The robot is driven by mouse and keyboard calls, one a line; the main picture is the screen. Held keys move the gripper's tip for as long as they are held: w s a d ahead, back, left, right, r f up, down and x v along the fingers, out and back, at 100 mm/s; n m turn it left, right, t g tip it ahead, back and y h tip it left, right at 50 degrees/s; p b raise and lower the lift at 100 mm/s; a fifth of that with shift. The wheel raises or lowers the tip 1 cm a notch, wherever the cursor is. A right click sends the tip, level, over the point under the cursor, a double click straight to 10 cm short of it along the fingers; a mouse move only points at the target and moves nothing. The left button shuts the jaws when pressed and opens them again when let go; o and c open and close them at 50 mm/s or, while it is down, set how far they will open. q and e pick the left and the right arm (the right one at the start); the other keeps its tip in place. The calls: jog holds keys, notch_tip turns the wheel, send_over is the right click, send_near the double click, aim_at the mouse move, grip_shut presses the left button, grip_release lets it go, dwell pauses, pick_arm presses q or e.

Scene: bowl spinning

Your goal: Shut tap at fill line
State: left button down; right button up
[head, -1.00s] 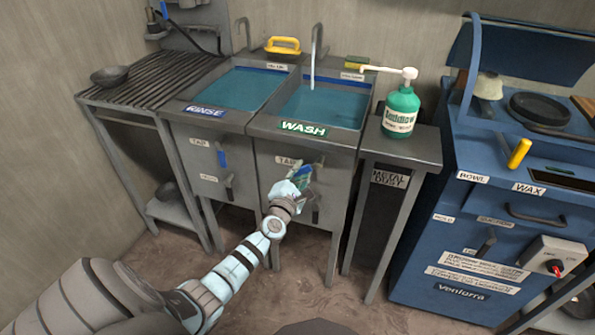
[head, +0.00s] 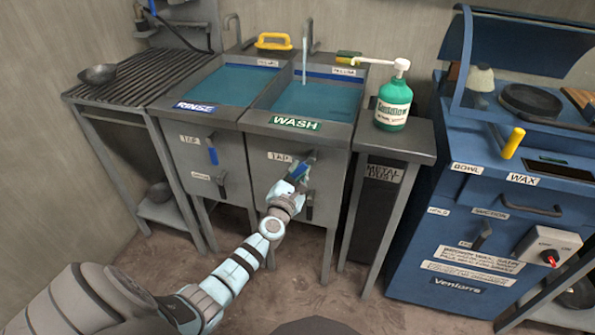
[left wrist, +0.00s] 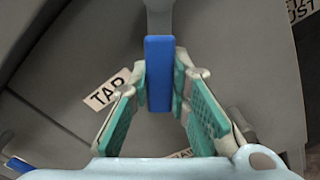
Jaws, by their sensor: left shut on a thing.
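The wash sink (head: 318,101) is filled with blue-green water. A thin stream (head: 304,62) falls into it from its spout (head: 310,35). The wash tap lever is blue and shows between my fingers in the left wrist view (left wrist: 159,75), beside a TAP label (left wrist: 107,90). My left gripper (head: 297,176) is at the sink's front panel, shut on the lever; the wrist view shows the pads (left wrist: 160,85) on both sides of it. In the head view the gripper hides part of the lever. My right gripper is not in view.
The rinse sink (head: 228,83) is to the left, with its own blue tap lever (head: 212,152). A green soap bottle (head: 393,103) stands on the side table to the right. A blue waxing machine (head: 460,240) stands further right.

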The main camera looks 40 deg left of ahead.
pick_arm(q)
jog(key=c, duration=1.5)
grip_release()
jog(key=shift+s, duration=0.1)
jog(key=v, duration=1.2)
jog(key=shift+d, duration=0.1)
